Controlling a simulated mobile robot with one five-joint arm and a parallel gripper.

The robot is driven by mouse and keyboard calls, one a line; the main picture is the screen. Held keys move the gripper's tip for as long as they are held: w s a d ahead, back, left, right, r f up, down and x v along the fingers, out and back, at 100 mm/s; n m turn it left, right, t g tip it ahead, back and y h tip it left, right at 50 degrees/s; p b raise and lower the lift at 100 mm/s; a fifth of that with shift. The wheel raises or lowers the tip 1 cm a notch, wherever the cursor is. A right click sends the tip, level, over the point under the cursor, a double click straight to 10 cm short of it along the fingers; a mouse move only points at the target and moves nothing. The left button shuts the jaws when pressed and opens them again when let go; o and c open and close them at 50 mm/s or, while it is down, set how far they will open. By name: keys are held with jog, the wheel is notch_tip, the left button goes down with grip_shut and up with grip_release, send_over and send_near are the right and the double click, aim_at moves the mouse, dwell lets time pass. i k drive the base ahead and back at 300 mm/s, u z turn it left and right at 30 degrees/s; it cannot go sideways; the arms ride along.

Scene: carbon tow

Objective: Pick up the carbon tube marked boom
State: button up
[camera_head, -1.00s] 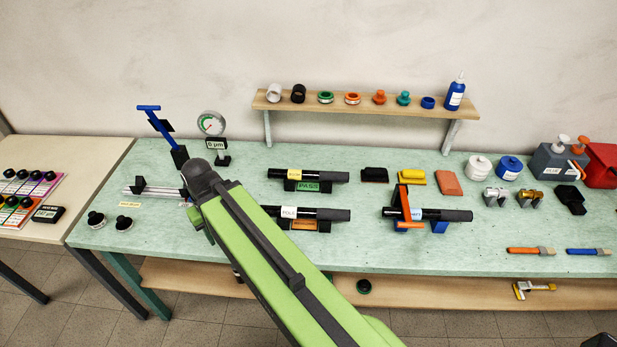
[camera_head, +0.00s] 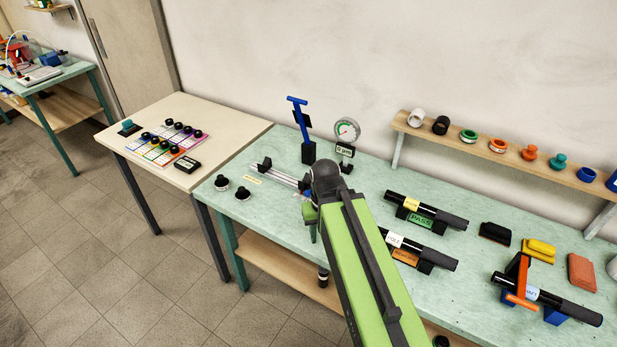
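Three black carbon tubes lie on the green bench. One tube (camera_head: 445,217), with a yellow band, rests on a stand marked PASS. Another tube (camera_head: 425,252), with a white label that seems to read POLE, rests on a stand with an orange plate. The third tube (camera_head: 570,306), with a pale label, lies in blue supports under an orange clamp (camera_head: 519,281). I cannot read BOOM on any of them. My gripper (camera_head: 310,214) is left of the tubes, near the bench's left part, mostly hidden by my green arm; its fingers cannot be made out.
A dial gauge (camera_head: 347,131) and a blue-handled tool (camera_head: 301,125) stand behind my arm. Black knobs (camera_head: 222,182) lie at the bench's left. A beige table (camera_head: 135,165) with coloured cards adjoins on the left. A wall shelf (camera_head: 495,155) holds several rings. The floor at left is clear.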

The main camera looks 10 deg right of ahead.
aim_at(437, 214)
jog(key=u, duration=0.8)
jog(key=k, duration=0.75)
jog(key=z, duration=0.5)
jog(key=i, duration=1)
